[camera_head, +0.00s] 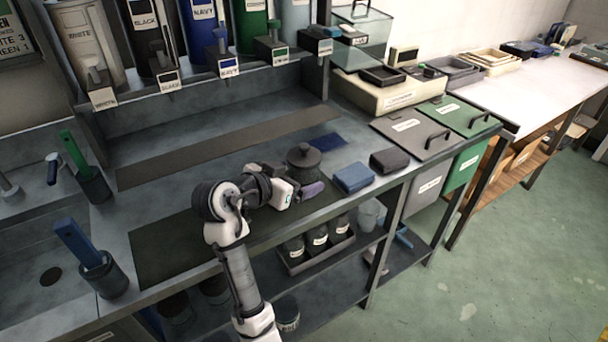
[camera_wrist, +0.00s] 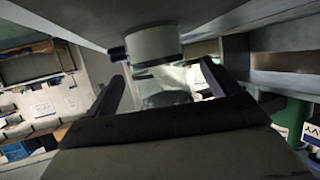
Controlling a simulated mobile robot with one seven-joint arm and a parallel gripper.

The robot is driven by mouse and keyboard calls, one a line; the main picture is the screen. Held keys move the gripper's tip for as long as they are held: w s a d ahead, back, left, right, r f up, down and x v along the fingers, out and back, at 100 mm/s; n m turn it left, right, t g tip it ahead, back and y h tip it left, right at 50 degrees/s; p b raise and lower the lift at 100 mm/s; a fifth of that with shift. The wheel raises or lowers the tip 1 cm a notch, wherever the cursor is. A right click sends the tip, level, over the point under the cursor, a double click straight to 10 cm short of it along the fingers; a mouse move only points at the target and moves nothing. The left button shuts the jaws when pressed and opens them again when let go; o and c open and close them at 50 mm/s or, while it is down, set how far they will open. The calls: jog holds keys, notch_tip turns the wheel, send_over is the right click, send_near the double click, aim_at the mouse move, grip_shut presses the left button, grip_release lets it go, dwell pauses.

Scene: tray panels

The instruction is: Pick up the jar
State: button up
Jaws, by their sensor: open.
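A dark lidded jar (camera_head: 303,162) with a knob on top stands upright on the grey counter. My gripper (camera_head: 312,190) is low over the counter's front part, just in front of the jar in the head view. In the wrist view its two dark fingers (camera_wrist: 165,85) are spread apart, with nothing clamped between them. A pale cylinder (camera_wrist: 152,45) shows ahead of the fingers, seen upside down against the counter. I cannot tell for sure that it is the jar. No contact with the jar is visible.
Tool cups, one with a blue handle (camera_head: 80,243), stand at the left. Labelled dispensers (camera_head: 203,35) line the back. A tray of labelled jars (camera_head: 318,255) sits on the shelf below.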

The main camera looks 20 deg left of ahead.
jog(key=x, duration=0.3)
jog(key=shift+w+d, duration=0.15)
jog(key=shift+c, duration=0.3)
jog(key=shift+r, duration=0.1)
jog(key=c, duration=1.2)
jog(key=shift+c, duration=0.5)
jog(key=shift+r, duration=0.1)
